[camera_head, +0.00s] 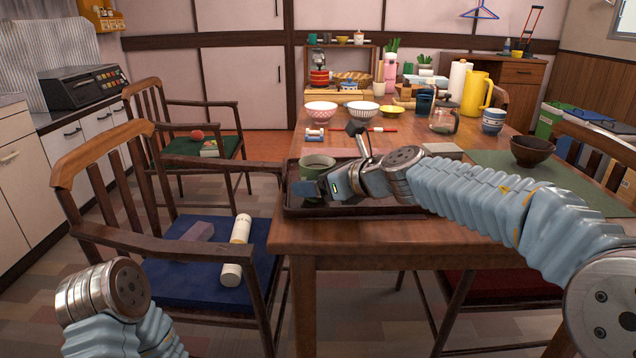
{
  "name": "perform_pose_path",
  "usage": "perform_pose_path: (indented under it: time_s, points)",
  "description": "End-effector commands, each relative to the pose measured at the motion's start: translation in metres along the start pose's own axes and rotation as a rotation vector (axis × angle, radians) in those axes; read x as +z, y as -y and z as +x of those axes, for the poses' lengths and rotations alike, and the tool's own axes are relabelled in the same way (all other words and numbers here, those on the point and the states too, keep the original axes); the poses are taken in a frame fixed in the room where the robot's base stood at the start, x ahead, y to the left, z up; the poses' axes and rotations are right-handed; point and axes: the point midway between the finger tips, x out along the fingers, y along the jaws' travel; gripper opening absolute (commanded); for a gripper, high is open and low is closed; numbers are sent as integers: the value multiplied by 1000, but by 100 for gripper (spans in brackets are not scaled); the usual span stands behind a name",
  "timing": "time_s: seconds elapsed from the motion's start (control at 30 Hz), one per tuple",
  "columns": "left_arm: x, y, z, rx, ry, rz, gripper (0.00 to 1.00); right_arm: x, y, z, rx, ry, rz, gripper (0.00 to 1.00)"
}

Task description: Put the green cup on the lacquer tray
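The green cup (317,161) is upright at the back left of the dark lacquer tray (300,212), which lies at the table's front left corner. The cup's lower part is partly hidden by my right gripper (331,160), so I cannot tell for certain that its base touches the tray. My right gripper reaches in from the right, low over the tray, with its dark fingers spread apart beside the cup. It looks open. My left arm shows at the lower left, but its gripper is out of the picture.
Bowls (321,111), a yellow pitcher (476,93), a glass pot (443,121) and a blue striped jar (493,121) stand farther back. A dark bowl (530,151) sits on a green mat (500,166) at right. A wooden chair (97,160) stands left of the table.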

Motion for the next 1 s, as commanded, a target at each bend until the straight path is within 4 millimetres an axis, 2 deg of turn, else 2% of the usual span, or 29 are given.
perform_pose_path:
  time_s: [0.03,0.07,0.2,0.47,0.53,0.67,0.9,1.0]
  points:
    - [0,1,2,0,0,0,43,-2,0,1,0,1,0,37]
    - [0,0,1,0,1,0,43,-2,0,1,0,0,0,81]
    - [0,0,1,0,1,0,43,-2,0,1,0,0,0,100]
    - [0,-1,-2,0,0,0,43,2,0,-1,0,0,0,100]
    - [0,-1,-2,0,0,0,43,2,1,-8,-2,1,1,100]
    - [0,-2,-5,-1,-1,0,43,3,1,-33,-2,2,1,100]
    - [-1,-4,-14,-3,-3,-1,43,4,1,-89,-3,1,0,100]
    - [-1,-4,-16,-4,-4,-1,43,3,1,-105,-2,0,0,100]
